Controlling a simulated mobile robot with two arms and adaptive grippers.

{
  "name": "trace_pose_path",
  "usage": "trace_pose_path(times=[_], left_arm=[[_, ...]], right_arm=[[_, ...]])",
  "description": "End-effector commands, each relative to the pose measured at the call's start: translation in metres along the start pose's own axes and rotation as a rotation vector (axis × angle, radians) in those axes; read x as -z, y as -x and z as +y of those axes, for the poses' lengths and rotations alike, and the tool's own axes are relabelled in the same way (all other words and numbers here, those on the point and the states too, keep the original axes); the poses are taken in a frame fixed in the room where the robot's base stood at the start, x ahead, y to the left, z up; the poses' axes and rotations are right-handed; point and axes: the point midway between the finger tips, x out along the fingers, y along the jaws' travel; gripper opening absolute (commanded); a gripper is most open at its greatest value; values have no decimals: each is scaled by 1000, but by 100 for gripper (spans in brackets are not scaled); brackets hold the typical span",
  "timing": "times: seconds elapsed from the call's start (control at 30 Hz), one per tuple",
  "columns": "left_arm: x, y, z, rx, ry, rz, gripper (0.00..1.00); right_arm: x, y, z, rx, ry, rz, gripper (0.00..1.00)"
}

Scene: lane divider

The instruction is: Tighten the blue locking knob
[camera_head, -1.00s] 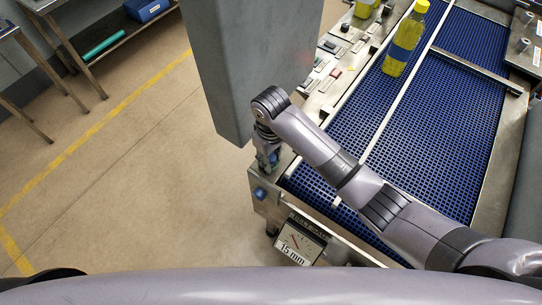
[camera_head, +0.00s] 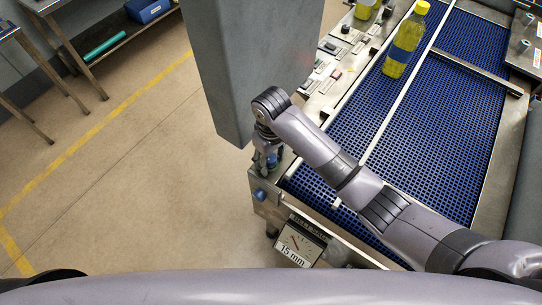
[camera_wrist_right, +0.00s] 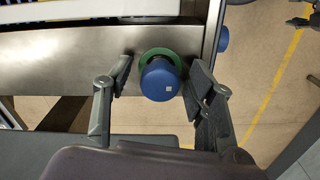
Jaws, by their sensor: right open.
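My right gripper (camera_wrist_right: 163,92) is open, with one finger on each side of the knob. A gap shows at the left finger; the right finger is very close to the knob, and I cannot tell if it touches. In the head view the right gripper (camera_head: 268,158) points down at the conveyor's near left corner, largely covering this knob. My left gripper is not in view.
A second blue knob (camera_head: 260,194) is on the corner's side face. A gauge panel reading 15 mm (camera_head: 298,244) is at the front. A yellow bottle (camera_head: 404,45) stands on the blue conveyor belt (camera_head: 455,110). A grey column (camera_head: 245,70) rises close behind the gripper.

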Motion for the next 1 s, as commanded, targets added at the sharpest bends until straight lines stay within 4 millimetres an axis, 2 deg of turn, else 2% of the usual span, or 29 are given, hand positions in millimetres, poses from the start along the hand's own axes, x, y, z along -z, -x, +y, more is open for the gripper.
trace_pose_path(times=[0.17, 0.27, 0.37, 0.7, 1.0], left_arm=[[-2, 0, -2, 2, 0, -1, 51], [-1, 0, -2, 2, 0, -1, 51], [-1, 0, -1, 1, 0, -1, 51], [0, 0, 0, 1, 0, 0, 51], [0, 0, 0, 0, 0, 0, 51]], right_arm=[[0, 1, 0, 0, 0, -2, 51], [0, 9, 0, 1, 0, 2, 51], [1, 26, 0, 1, 0, 3, 51], [1, 102, 2, -5, 2, 4, 51], [1, 119, 1, -2, 1, 1, 51]])
